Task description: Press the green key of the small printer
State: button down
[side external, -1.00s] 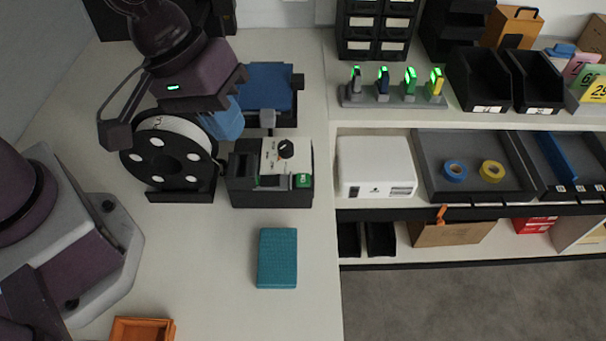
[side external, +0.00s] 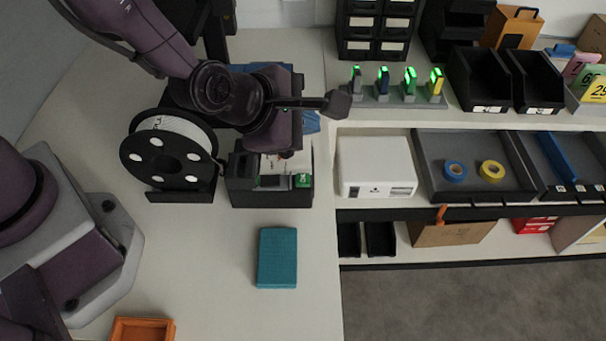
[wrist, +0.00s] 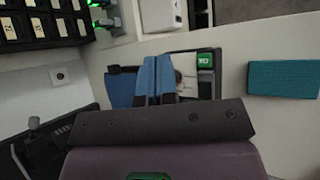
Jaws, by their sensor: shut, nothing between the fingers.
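The small printer (side external: 270,198) is a dark box with a pale top plate, on the bench right of the spool. Its green key (side external: 303,181) is at its front right corner and uncovered. In the wrist view the printer (wrist: 207,84) is partly hidden behind my fingers, with the green key (wrist: 205,60) visible to their right. My gripper (side external: 312,123) is over the back of the printer, covering its dial in the side view. In the wrist view my gripper's blue fingers (wrist: 156,62) are together, empty, and apart from the key.
A black spool (side external: 168,160) on a stand is left of the printer. A teal box (side external: 277,258) lies in front, with clear bench around it. An orange tray (side external: 143,330) is at the near edge. A shelf with a white box (side external: 375,167) is on the right.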

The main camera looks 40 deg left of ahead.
aim_at(304, 181)
jog(key=shift+f, duration=4.45)
jog(key=shift+f, duration=0.1)
jog(key=shift+f, duration=0.3)
jog(key=shift+f, duration=0.5)
jog(key=shift+r, duration=0.95)
jog(key=shift+r, duration=2.5)
